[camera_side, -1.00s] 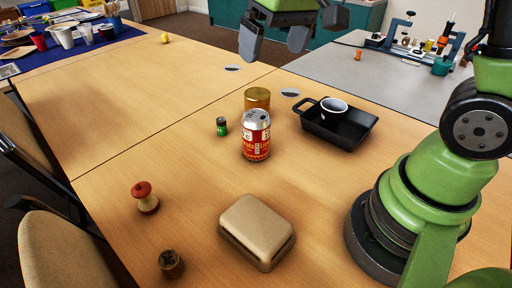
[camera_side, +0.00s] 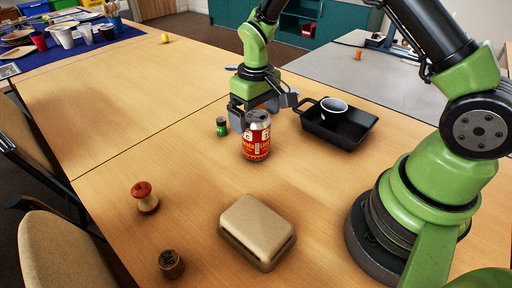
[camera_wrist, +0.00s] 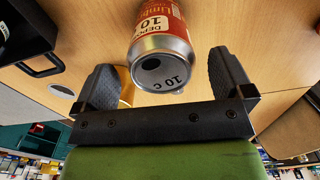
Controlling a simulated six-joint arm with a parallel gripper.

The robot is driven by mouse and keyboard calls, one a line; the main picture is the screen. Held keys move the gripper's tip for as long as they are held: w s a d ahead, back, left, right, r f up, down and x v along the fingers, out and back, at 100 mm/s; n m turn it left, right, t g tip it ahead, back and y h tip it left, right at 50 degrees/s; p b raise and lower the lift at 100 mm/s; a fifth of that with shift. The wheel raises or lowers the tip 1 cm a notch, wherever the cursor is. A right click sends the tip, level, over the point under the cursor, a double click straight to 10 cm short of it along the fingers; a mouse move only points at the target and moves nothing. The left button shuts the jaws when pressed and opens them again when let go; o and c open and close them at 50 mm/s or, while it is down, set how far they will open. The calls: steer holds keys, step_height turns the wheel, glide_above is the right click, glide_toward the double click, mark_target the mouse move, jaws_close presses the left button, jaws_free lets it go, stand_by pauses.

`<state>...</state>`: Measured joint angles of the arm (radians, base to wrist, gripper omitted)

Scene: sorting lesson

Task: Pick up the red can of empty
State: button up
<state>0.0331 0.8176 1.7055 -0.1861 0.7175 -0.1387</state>
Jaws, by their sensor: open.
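The red can (camera_side: 256,138) stands upright on the wooden table in the side view, with a red and cream label and a silver top. I cannot tell whether a finger touches the can.
A green-topped jar (camera_side: 222,127) stands left of the can. A black tray (camera_side: 340,132) with a white cup (camera_side: 334,105) is at right. A tan box (camera_side: 257,232), a red-topped spool (camera_side: 145,197) and a small round piece (camera_side: 171,264) lie nearer. A gold can (camera_wrist: 126,88) is partly hidden.

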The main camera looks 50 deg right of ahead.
step_height(320, 180, down, 3)
steer(key=shift+s+f, duration=0.1)
steer(key=shift+f, duration=0.1)
steer(key=shift+c, duration=0.4)
steer(key=c, duration=1.1)
steer(key=shift+r, duration=0.1)
